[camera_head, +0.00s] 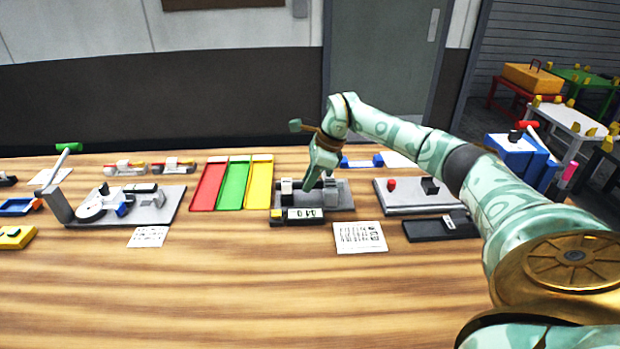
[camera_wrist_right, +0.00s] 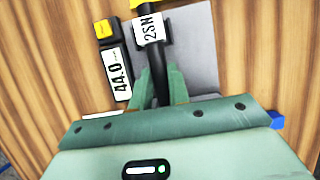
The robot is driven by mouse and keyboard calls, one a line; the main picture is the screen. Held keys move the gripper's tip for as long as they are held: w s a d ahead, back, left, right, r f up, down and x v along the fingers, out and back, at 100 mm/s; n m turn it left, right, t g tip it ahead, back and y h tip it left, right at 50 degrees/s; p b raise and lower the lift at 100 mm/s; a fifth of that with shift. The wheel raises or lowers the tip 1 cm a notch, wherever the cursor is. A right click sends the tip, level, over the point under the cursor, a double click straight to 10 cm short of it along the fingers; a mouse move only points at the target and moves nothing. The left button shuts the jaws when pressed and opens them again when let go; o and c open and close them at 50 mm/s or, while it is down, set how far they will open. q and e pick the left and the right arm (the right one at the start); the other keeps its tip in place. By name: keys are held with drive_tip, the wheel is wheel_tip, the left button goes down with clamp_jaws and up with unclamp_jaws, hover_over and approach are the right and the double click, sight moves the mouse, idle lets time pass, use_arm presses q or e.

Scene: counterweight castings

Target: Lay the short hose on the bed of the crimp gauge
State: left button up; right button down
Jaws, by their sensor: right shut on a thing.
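The crimp gauge (camera_head: 345,204) stands mid-table, a grey plate with dark parts and a number display at its front edge. My right gripper (camera_head: 312,186) reaches down over the gauge. It is shut on the short hose (camera_wrist_right: 165,60), a black piece with a white 2SN label. In the wrist view the hose extends up from between my fingertips (camera_wrist_right: 159,92), over the grey plate. Whether the hose touches the bed cannot be told; my fingers hide part of it. My left gripper is not in view.
Red, green and yellow trays (camera_head: 205,186) lie left of the gauge. A printed card (camera_head: 360,237) lies in front of it. A grey plate with a red knob (camera_head: 391,184) and a black holder (camera_head: 440,228) are to the right. The table's front is clear.

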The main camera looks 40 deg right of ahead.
drive_tip(key=shift+f+b, duration=0.3)
drive_tip(key=shift+f, duration=0.45)
idle(0.4)
drive_tip(key=c, duration=1.3)
unclamp_jaws()
drive_tip(key=shift+o, duration=0.2)
drive_tip(key=shift+r, duration=0.1)
wheel_tip(320, 180, up, 7)
drive_tip(key=p, duration=0.5)
